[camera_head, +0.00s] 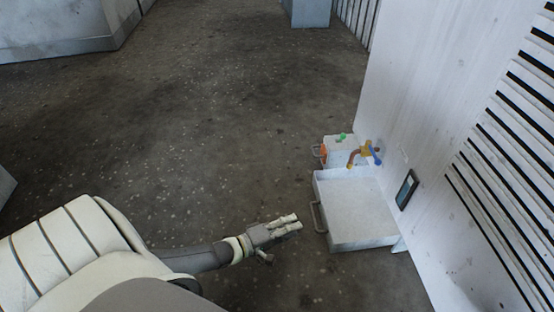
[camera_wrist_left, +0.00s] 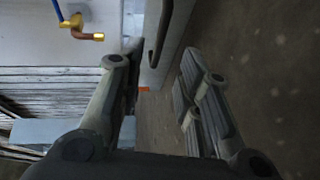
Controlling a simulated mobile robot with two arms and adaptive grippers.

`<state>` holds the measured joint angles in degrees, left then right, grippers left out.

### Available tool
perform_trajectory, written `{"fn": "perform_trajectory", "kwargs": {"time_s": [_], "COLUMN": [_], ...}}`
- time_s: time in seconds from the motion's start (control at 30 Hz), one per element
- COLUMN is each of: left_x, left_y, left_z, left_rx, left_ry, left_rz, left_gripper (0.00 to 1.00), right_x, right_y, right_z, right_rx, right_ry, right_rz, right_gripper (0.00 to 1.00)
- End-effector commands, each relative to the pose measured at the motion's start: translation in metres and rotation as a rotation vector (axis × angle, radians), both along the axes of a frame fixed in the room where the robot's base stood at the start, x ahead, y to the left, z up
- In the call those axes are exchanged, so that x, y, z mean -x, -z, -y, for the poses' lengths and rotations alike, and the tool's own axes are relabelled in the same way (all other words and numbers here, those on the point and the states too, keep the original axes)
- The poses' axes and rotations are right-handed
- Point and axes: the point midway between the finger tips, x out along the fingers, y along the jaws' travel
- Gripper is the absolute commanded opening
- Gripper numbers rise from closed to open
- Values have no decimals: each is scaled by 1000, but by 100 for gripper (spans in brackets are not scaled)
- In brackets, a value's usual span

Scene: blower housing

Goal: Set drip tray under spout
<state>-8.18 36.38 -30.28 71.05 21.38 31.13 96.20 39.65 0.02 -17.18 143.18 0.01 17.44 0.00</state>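The drip tray (camera_head: 360,215) is a shallow, pale, open box on the floor against the white housing. Its dark handle (camera_head: 318,217) is on the side facing my left gripper (camera_head: 297,222). The brown spout (camera_head: 355,157) with a blue lever shows at the tray's far end; I cannot tell whether its mouth is over the tray. In the left wrist view, the fingers of my left gripper (camera_wrist_left: 155,66) are apart and empty. The tray handle (camera_wrist_left: 157,48) is ahead of the gap between them. The spout (camera_wrist_left: 88,35) is at upper left there. My right gripper is not in view.
A small white box (camera_head: 341,150) with a green knob and an orange part stands just beyond the tray. The housing (camera_head: 420,100) walls off the right side, with a dark panel (camera_head: 407,189) on it. The floor (camera_head: 220,130) to the left is clear.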

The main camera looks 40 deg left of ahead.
Motion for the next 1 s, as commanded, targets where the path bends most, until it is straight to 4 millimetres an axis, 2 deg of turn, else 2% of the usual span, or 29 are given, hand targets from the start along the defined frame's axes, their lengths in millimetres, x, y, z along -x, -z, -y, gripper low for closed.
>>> {"fn": "perform_trajectory", "kwargs": {"time_s": [0.1,0.3,1.0], "left_x": [20,39,44], "left_y": [-3,-7,-9], "left_z": [-8,-15,-18], "left_rx": [-1,0,0], "left_ry": [1,1,0], "left_rz": [-2,-1,1], "left_gripper": [32,32,32], "right_x": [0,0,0], "right_y": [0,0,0], "right_z": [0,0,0], "right_rx": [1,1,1], "right_ry": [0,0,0], "right_rz": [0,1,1], "right_gripper": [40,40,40]}}
